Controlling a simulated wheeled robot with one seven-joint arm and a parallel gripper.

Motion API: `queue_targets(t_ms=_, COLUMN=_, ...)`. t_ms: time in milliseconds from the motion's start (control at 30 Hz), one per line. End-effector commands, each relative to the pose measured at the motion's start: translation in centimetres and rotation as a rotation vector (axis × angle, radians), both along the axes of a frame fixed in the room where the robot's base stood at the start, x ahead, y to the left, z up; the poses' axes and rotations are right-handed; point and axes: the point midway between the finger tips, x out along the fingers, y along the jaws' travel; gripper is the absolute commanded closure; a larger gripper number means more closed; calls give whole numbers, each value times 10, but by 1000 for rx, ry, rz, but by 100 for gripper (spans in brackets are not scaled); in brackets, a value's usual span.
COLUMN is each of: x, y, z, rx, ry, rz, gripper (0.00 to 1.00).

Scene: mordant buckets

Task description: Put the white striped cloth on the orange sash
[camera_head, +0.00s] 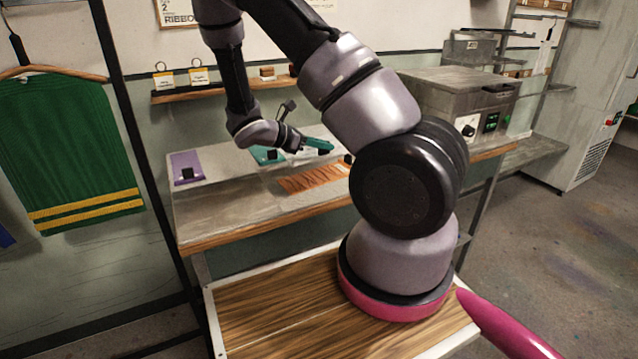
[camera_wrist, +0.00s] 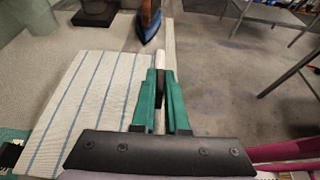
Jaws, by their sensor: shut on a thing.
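The white striped cloth (camera_wrist: 85,105), pale with thin blue lines, fills the left of the wrist view. My gripper (camera_wrist: 160,85) has teal fingers closed at the cloth's right edge, with a pale strip between them. In the head view my gripper (camera_head: 319,146) is above the back of the workbench, behind and slightly right of the orange sash; I cannot clearly pick out the cloth there. The fringed orange sash (camera_head: 312,178) lies flat on the bench, partly hidden by my arm on its right. I do not see the sash in the wrist view.
A purple piece (camera_head: 187,167) and a teal piece (camera_head: 266,155), each with a black block, lie on the bench (camera_head: 225,215) left of the sash. A grey metal box (camera_head: 462,105) stands right. An iron (camera_wrist: 149,20) is ahead in the wrist view.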

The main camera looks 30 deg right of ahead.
Motion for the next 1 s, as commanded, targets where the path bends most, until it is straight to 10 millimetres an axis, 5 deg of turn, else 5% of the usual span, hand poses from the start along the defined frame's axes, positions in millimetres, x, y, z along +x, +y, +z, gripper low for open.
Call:
queue_targets(t_ms=200, x=-1, y=-1, z=-40, rx=-2, ry=3, rz=-1, gripper=100)
queue_targets(t_ms=633, x=-1, y=-1, z=-88, rx=-2, ry=3, rz=-1, gripper=100)
queue_targets(t_ms=1000, x=-1, y=0, z=-96, rx=0, ry=1, rz=-1, gripper=100)
